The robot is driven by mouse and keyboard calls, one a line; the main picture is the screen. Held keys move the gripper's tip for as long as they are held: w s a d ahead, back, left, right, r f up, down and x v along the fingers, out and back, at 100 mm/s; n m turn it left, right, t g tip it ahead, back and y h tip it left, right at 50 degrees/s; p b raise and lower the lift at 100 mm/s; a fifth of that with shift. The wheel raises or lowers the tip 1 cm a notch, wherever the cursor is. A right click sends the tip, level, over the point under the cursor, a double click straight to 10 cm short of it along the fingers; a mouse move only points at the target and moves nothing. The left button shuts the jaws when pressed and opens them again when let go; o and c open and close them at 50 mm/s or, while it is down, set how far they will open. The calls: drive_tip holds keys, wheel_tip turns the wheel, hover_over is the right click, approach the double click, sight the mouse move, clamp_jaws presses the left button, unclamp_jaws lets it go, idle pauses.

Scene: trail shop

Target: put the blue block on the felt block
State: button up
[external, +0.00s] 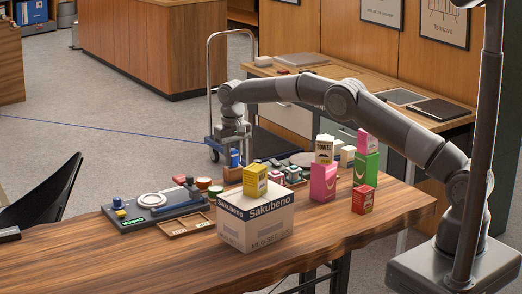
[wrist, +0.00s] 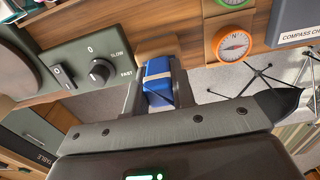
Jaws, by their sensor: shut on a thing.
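The blue block (external: 235,159) is held upright in my gripper (external: 234,160) over the far edge area of the wooden table. In the wrist view the blue block (wrist: 158,82) sits between the two fingers of my gripper (wrist: 155,90), which are shut on it. A tan block (external: 232,174), which looks like the felt block, is directly below the blue block. It also shows in the wrist view (wrist: 158,47) just beyond the blue block, partly hidden by it. I cannot tell whether the two blocks touch.
A carton (external: 256,222) with a yellow box (external: 255,180) on it stands in front. A dark device (external: 150,208) and wooden tray (external: 187,224) lie left. Pink (external: 323,181), red and green boxes stand right. A compass (wrist: 235,44) is close to the gripper.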

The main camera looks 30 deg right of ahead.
sight(233, 149)
drive_tip(key=o, duration=1)
drive_tip(key=shift+f, duration=0.1)
wheel_tip(233, 149, up, 12)
drive_tip(key=shift+r, duration=0.15)
